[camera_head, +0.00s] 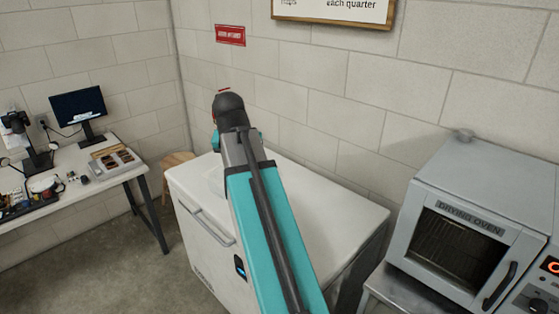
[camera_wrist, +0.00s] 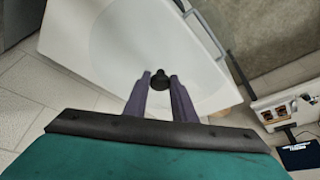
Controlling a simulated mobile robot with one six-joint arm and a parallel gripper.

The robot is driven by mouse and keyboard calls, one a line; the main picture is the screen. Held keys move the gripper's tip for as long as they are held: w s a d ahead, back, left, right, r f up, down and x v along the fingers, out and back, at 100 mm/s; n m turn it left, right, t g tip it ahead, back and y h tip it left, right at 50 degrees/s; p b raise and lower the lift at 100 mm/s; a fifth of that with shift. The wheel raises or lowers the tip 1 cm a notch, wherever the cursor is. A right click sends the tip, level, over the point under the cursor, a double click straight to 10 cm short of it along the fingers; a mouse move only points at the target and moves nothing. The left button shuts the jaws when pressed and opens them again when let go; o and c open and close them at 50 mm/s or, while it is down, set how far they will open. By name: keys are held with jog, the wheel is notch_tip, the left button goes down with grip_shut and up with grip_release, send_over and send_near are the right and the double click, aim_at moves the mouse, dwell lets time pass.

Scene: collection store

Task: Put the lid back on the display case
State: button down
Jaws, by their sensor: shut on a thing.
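In the wrist view, my gripper (camera_wrist: 160,88) is shut on a small black knob (camera_wrist: 158,76), with one finger on each side of it. The knob sits at the middle of a large pale round lid (camera_wrist: 115,45). The lid appears over the white top of a chest unit; I cannot tell whether it touches that top. In the head view, a pale edge of the lid (camera_head: 216,181) shows left of my arm; my fingers and the knob are hidden. I cannot clearly make out the display case.
The white chest unit (camera_head: 330,200) has bare top to the right of my arm. A grey drying oven (camera_head: 470,235) stands at the right. At the left is a desk (camera_head: 100,183) with a monitor (camera_head: 78,107) and a tray of specimens (camera_head: 113,163). A wooden stool (camera_head: 178,158) stands behind.

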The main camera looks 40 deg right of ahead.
jog(key=w+a+f+n+y+b, duration=0.1)
jog(key=w+a+f+n, duration=0.2)
jog(key=a, duration=0.6)
jog(key=w+a+f+n+t+y+b, duration=0.1)
jog(key=w+a+f+n, duration=0.2)
jog(key=a, duration=0.7)
jog(key=w+a+f+n+y+b, duration=0.1)
jog(key=w+a+f+n, duration=0.2)
jog(key=a, duration=0.6)
jog(key=shift+w+a+f+n+t+b, duration=0.2)
jog(key=shift+w+f+n+t+b, duration=0.1)
jog(key=shift+w+f+n+b, duration=0.15)
jog(key=shift+r, duration=0.1)
